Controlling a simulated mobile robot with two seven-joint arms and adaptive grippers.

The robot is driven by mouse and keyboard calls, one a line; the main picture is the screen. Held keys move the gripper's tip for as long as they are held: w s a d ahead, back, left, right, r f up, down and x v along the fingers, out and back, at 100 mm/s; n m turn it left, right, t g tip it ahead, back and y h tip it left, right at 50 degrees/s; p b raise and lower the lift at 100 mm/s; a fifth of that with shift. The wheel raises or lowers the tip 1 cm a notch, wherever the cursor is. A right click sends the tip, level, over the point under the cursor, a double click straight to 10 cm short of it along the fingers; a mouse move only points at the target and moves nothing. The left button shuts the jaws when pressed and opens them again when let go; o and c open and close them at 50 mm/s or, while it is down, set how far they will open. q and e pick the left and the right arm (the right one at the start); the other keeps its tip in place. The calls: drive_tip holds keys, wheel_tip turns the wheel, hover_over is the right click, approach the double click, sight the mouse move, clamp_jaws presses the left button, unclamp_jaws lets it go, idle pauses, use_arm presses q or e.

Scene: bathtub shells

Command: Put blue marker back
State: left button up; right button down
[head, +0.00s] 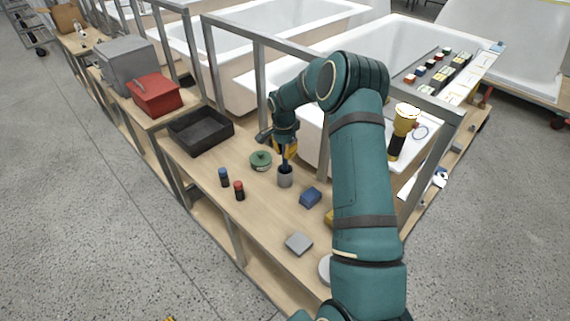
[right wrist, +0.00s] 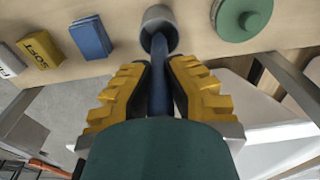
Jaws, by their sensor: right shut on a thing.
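The blue marker (right wrist: 159,75) is between the yellow fingers of my right gripper (right wrist: 159,85), which is shut on it. Its far end is at the mouth of a grey cup (right wrist: 159,20); in the head view the marker (head: 286,160) stands roughly upright over the grey cup (head: 285,178). I cannot tell how deep its tip is inside. My right gripper (head: 286,148) is just above the cup in the head view. My left gripper is not in view.
Near the cup are a green round container (head: 261,160), a blue block (head: 310,197), and blue-topped (head: 223,178) and red-topped (head: 239,190) cylinders. A black tray (head: 201,131) and a grey block (head: 299,243) lie on the bench (head: 262,215). A metal frame post (head: 259,75) rises behind.

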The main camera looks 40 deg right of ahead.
sight(285, 171)
drive_tip(key=shift+f+b, duration=0.35)
drive_tip(key=shift+f, duration=1.7)
drive_tip(key=shift+f, duration=0.2)
drive_tip(key=c, duration=1.1)
unclamp_jaws()
drive_tip(key=shift+c, duration=0.2)
drive_tip(key=shift+r, duration=0.15)
